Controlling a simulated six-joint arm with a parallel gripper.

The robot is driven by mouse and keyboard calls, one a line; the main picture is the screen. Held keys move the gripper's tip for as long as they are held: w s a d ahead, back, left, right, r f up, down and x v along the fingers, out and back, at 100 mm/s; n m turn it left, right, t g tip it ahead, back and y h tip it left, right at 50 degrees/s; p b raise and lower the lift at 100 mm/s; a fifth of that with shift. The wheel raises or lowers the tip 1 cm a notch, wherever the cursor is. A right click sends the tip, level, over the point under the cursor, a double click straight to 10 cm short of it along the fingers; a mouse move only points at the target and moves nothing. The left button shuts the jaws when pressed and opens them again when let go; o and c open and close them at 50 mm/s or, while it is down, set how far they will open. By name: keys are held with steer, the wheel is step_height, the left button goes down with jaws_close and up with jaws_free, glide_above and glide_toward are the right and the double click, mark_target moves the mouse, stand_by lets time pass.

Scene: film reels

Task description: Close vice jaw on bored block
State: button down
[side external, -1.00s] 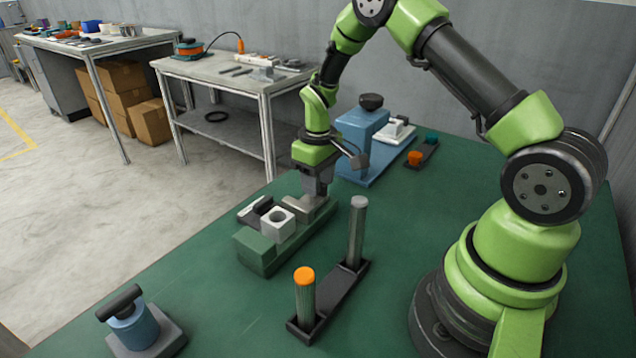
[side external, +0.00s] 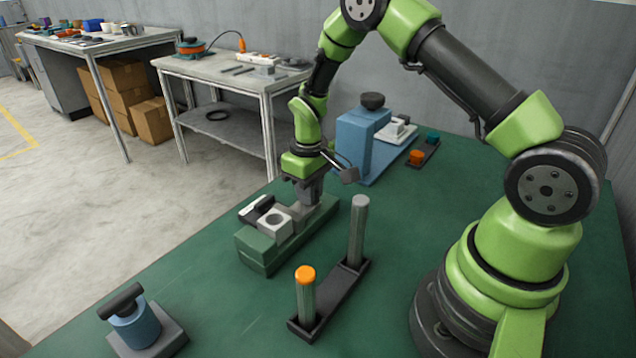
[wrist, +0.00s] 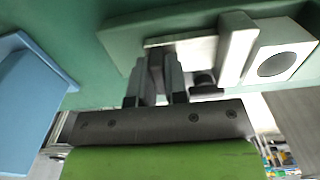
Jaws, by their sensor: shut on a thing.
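The green vice (side external: 262,253) sits on the green bench. The pale bored block (side external: 269,232), its round hole facing up, sits on it; in the wrist view the bored block (wrist: 289,52) is at the upper right. The grey vice jaw (side external: 298,213) is just behind the block, and in the wrist view the jaw plate (wrist: 238,45) appears against or very close to it; I cannot tell if they touch. My gripper (side external: 308,198) points down at the jaw's rear. In the wrist view my gripper (wrist: 160,62) is shut on a grey part of the jaw, mostly hidden between the fingers.
A dark rack with two upright posts (side external: 357,232) stands right of the vice. A blue fixture (side external: 355,140) stands behind my gripper. A blue cylinder with a black handle (side external: 135,325) stands at front left. The bench between is clear.

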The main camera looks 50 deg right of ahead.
steer(key=shift+a, duration=0.5)
steer(key=c, duration=1.1)
jaws_free()
steer(key=shift+c, duration=0.2)
step_height(320, 180, up, 10)
